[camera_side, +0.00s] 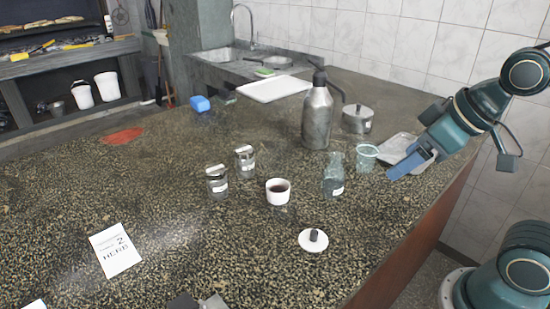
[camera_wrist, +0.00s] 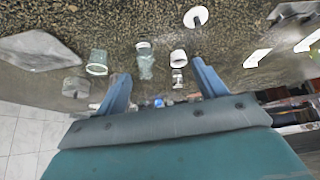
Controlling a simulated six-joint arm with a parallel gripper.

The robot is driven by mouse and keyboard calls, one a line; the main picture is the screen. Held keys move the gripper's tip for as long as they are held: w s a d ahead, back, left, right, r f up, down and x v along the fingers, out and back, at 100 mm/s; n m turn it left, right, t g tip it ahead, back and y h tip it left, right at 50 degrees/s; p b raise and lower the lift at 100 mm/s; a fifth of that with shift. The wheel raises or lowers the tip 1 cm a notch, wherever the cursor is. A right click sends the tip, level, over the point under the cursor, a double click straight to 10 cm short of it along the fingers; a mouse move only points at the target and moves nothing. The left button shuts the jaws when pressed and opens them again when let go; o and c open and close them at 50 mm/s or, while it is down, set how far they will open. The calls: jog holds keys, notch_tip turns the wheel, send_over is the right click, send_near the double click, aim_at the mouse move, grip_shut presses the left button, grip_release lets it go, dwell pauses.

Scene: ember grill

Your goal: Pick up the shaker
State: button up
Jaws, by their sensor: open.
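Two small clear glass jars with metal tops look like shakers. The nearer shaker (camera_side: 217,183) and the farther shaker (camera_side: 244,160) stand upright, close together, left of a white cup. I cannot tell which one the task means. In the wrist view a small shaker-like jar (camera_wrist: 178,79) shows beyond the cup, between my fingers in the picture. My gripper (camera_side: 402,168) is at the right, above the counter near the metal tray, well apart from both shakers. Its blue fingers (camera_wrist: 163,84) are spread in the wrist view with nothing held between them.
Between my gripper and the shakers stand a greenish cup (camera_side: 366,157), a glass bottle (camera_side: 334,178) and the white cup (camera_side: 278,198) of dark liquid. A tall metal flask (camera_side: 317,117), a lidded pot (camera_side: 357,120) and a white lid (camera_side: 313,242) are around. The counter's left is mostly clear.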

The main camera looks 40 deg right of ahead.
jog(key=w+a+f+n+t+y, duration=0.1)
jog(key=w+a+f+n+y, duration=0.1)
jog(key=w+a, duration=0.35)
jog(key=w+a+f+n+t+y, duration=0.2)
jog(key=w, duration=0.6)
jog(key=t+y, duration=0.1)
jog(key=t, duration=0.3)
send_near(224, 175)
jog(key=shift+s+d+r+m, duration=0.15)
jog(key=shift+s+d, duration=0.05)
jog(key=shift+s, duration=0.35)
jog(key=shift+s+d+r+m, duration=0.1)
jog(key=shift+s+d+r, duration=0.05)
jog(key=shift+s, duration=0.4)
jog(key=shift+s+d+r+m, duration=0.15)
jog(key=shift+s+d, duration=0.05)
jog(key=shift+s, duration=0.35)
jog(key=shift+x, duration=4.3)
jog(key=shift+w, duration=0.1)
jog(key=shift+x, duration=2.5)
jog(key=shift+c, duration=0.3)
jog(key=c, duration=0.9)
